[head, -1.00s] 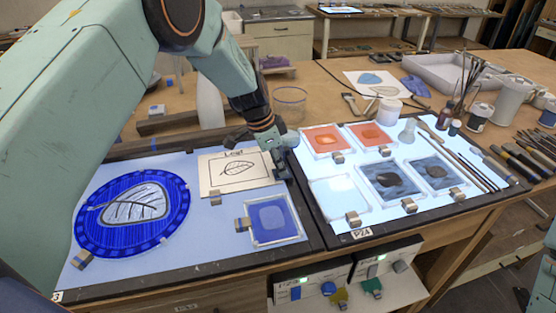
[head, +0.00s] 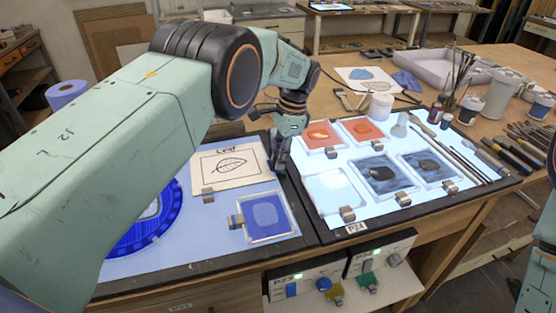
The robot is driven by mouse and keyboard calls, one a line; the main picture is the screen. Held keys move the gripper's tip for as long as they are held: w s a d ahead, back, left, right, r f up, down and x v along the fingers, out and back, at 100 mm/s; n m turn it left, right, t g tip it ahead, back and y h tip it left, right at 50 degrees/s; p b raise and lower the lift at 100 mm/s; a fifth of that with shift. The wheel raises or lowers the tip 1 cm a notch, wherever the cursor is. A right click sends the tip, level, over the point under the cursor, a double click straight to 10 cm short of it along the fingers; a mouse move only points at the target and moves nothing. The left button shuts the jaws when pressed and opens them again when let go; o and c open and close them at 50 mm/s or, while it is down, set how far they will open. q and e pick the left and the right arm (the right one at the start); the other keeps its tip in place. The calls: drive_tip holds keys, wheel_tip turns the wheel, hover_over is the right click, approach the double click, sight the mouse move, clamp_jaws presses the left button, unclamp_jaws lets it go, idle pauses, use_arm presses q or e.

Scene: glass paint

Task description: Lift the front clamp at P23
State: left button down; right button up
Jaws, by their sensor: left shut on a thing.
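My left gripper (head: 281,160) points down at the right edge of the leaf drawing card (head: 230,180), near the seam between the two light panels. It is shut on a small clamp, which its fingers mostly hide. On the left panel (head: 195,248), a tan and grey clamp (head: 236,221) sits at the left edge of the blue square glass (head: 268,233). Another clamp (head: 208,195) sits at the card's front edge. The round blue glass (head: 160,232) is partly hidden by my left arm. My right gripper is out of view.
The right panel, labelled P24 (head: 356,228), holds orange panes (head: 322,137), dark blue panes (head: 380,177) and a pale pane (head: 335,190), with several clamps. Brushes lie at its right side. Control boxes (head: 310,275) stand on a shelf below. Jars stand at the back right.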

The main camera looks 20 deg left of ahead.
use_arm(q)
drive_tip(key=shift+w+r, duration=0.2)
idle(0.4)
drive_tip(key=c, duration=1.5)
unclamp_jaws()
drive_tip(key=o, duration=0.3)
drive_tip(key=shift+s+f, duration=0.15)
wheel_tip(320, 180, up, 12)
drive_tip(key=w+d, duration=0.1)
drive_tip(key=d, duration=0.1)
drive_tip(key=shift+w+d, duration=0.2)
drive_tip(key=shift+w, duration=0.05)
drive_tip(key=shift+f, duration=0.1)
